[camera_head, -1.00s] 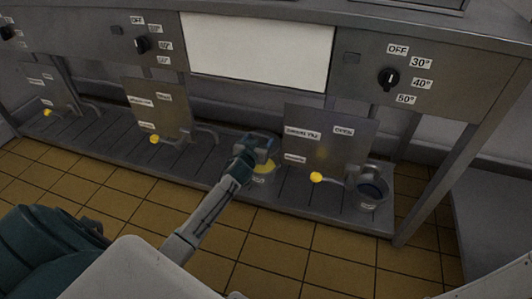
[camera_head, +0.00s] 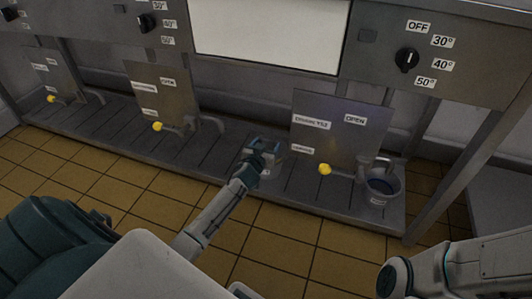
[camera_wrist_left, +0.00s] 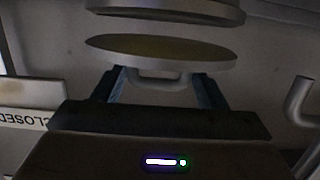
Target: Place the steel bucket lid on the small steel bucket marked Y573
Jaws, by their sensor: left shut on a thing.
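My left gripper (camera_head: 262,155) is shut on the handle of the steel lid, low over the grated shelf. In the left wrist view the lid (camera_wrist_left: 160,50) is a flat grey disc, its handle (camera_wrist_left: 165,82) between the fingers. That view is upside down, as a label shows. A second round metal edge (camera_wrist_left: 165,9) lies just past the lid, with a narrow gap between; it looks like a bucket rim beneath it. In the head view the gripper mostly hides what is under it, and no bucket mark is legible. My right gripper is not in view.
Another small steel bucket (camera_head: 378,195), open and labelled, stands on the shelf (camera_head: 330,208) at right, below a pipe. Metal panels (camera_head: 338,130) and yellow knobs (camera_head: 325,169) stand close to my left gripper. A bent pipe (camera_wrist_left: 297,100) shows in the wrist view.

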